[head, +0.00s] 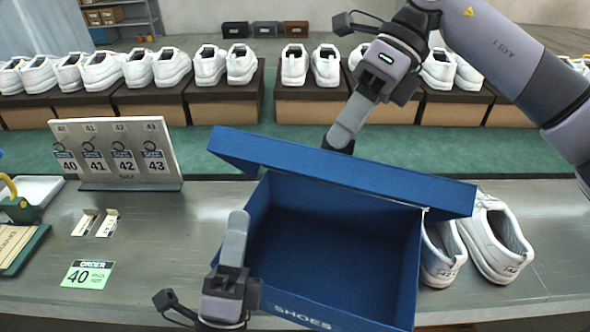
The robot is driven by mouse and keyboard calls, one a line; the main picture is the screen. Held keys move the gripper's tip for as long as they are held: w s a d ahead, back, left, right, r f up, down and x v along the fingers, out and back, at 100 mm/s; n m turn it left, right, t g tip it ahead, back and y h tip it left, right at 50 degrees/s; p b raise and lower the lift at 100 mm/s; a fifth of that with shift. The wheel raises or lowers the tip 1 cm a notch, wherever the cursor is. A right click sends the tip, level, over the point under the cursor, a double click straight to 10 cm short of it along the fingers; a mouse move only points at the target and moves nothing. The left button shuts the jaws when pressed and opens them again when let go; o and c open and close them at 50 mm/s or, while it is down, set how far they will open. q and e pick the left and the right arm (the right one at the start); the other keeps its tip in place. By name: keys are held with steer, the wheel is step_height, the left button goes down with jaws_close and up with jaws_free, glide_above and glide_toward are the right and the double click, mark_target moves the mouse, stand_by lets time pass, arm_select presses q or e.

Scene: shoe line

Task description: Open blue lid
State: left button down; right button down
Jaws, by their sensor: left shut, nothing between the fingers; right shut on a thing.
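The blue shoe box (412,275) stands on the metal table with its inside uncovered and looking empty. Its blue lid (340,176) is raised and tilted at the back of the box. My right gripper (341,140) reaches down from the upper right and is shut on the lid's far edge; its fingertips are partly hidden behind the lid. My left gripper (236,225) is shut and empty, fingers pointing up, at the box's left front side. I cannot tell if it touches the box wall.
White shoes (492,240) stand right of the box. A size-tag rack (118,152), two small cards (97,222) and an order card (87,274) are at the left. Several white shoes (172,66) on brown boxes line the back.

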mark_target(338, 176)
steer(key=shift+r, duration=0.1)
arm_select(q)
steer(key=s+d+f+g+h, duration=0.2)
steer(key=s+d+f+h, duration=0.1)
steer(key=s+d, duration=0.15)
steer(key=x, duration=1.4)
steer(key=shift+s+a+r, duration=0.2)
steer(key=shift+s+r, duration=0.1)
steer(key=shift+r, duration=0.1)
